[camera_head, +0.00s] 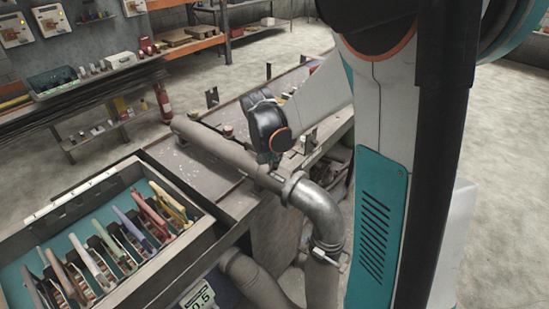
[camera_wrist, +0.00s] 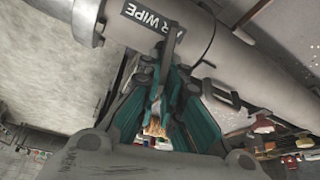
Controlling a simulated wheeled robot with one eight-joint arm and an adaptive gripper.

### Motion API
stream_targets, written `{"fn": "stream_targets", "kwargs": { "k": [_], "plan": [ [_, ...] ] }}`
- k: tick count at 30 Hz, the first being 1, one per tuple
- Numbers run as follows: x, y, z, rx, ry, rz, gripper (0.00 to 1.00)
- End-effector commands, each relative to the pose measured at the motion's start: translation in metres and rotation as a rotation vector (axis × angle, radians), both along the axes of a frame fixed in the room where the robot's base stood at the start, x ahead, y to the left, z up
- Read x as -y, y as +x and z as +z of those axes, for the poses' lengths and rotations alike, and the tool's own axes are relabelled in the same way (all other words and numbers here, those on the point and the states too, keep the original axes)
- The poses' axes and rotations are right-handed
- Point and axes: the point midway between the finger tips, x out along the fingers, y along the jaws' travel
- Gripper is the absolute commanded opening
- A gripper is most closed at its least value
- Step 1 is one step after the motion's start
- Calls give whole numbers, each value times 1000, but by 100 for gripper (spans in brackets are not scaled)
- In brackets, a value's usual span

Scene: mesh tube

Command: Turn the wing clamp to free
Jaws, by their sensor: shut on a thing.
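My gripper (camera_wrist: 160,88) is against the grey pipe in the wrist view. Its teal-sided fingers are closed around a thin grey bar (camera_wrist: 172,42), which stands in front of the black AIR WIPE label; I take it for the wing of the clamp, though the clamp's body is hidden. In the head view my gripper (camera_head: 272,158) is over the pipe, near its flanged bend, and its fingertips are mostly hidden. A second metal clamp with a pale handle (camera_head: 327,257) sits lower on the bent pipe, apart from my gripper.
The long grey pipe (camera_head: 215,148) crosses the bench beside my gripper. A flange (camera_wrist: 85,22) is close by. A dark hook (camera_wrist: 222,97) juts out at right. A tray (camera_head: 165,275) of coloured-handled tools stands at front left. Open floor (camera_head: 235,85) lies behind.

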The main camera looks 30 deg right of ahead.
Motion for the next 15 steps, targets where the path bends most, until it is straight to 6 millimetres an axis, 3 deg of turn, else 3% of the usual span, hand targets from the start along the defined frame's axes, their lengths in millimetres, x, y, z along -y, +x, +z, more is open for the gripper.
{"fn": "stream_targets", "kwargs": {
  "k": [15],
  "plan": [
    [-1, 0, 0, 0, 1, -266, 0]
  ]
}}
